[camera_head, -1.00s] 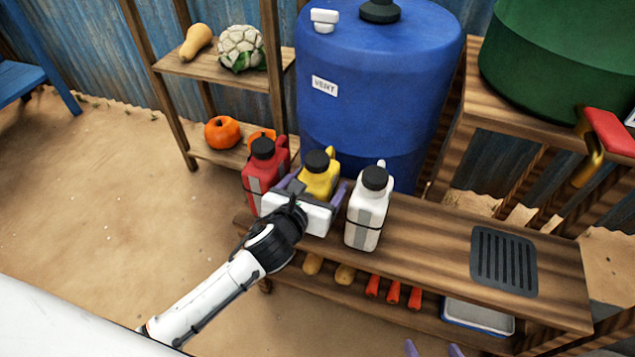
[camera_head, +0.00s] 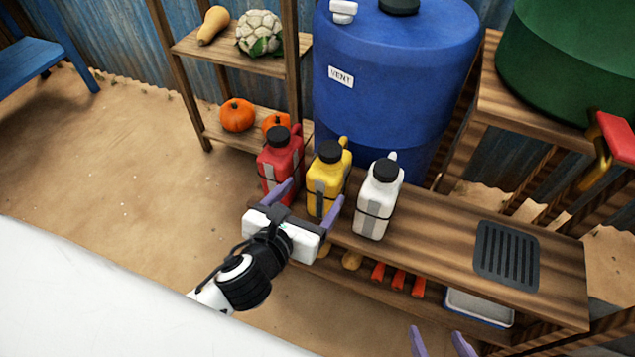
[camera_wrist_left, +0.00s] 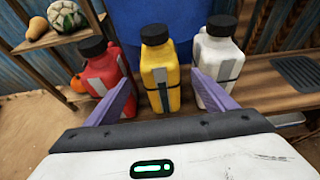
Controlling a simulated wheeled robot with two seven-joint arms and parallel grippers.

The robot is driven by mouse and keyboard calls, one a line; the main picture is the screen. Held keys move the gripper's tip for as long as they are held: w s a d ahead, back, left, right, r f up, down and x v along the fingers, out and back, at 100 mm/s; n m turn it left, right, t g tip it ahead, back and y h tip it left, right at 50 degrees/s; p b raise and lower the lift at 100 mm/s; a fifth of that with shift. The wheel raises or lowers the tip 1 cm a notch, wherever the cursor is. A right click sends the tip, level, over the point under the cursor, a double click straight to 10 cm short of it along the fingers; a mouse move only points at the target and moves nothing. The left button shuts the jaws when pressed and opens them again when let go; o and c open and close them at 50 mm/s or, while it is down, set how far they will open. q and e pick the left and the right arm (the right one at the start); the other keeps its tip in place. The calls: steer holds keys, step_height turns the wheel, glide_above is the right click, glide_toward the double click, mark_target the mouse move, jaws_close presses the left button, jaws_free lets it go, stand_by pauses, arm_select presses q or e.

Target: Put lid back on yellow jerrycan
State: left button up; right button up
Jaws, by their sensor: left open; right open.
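The yellow jerrycan (camera_head: 325,188) stands upright on the wooden bench between a red and a white jerrycan. A black lid (camera_head: 331,152) sits on its neck; in the left wrist view the lid (camera_wrist_left: 155,34) also sits on top of the yellow jerrycan (camera_wrist_left: 160,75). My left gripper (camera_head: 311,197) is open and empty, in front of the yellow jerrycan, with its purple fingers pointing toward it, one to each side. My right gripper (camera_head: 438,341) is open at the bottom edge of the head view, with only its purple fingers showing.
The red jerrycan (camera_head: 279,162) and white jerrycan (camera_head: 379,207) stand close on either side, both with black lids. A blue barrel (camera_head: 390,90) stands behind. A dark slatted mat (camera_head: 506,255) lies on the right of the bench (camera_head: 440,245). Carrots (camera_head: 398,280) lie on the lower shelf.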

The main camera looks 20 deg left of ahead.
arm_select(q)
steer(key=shift+s+r, duration=0.1)
steer(key=shift+s, duration=0.15)
steer(key=s+f+n+g+h, duration=0.1)
steer(key=s+f+n, duration=0.3)
steer(key=n, duration=0.7)
steer(key=s+d+f+n+g, duration=0.1)
steer(key=s+f+n, duration=0.3)
steer(key=n, duration=0.7)
steer(key=s+f+n+g+h, duration=0.1)
steer(key=s+n, duration=0.5)
steer(key=n, duration=0.6)
step_height(320, 180, down, 3)
steer(key=shift+s+d+r+g+h, duration=0.1)
steer(key=shift+s+d+g+h, duration=0.15)
steer(key=shift+g, duration=0.65)
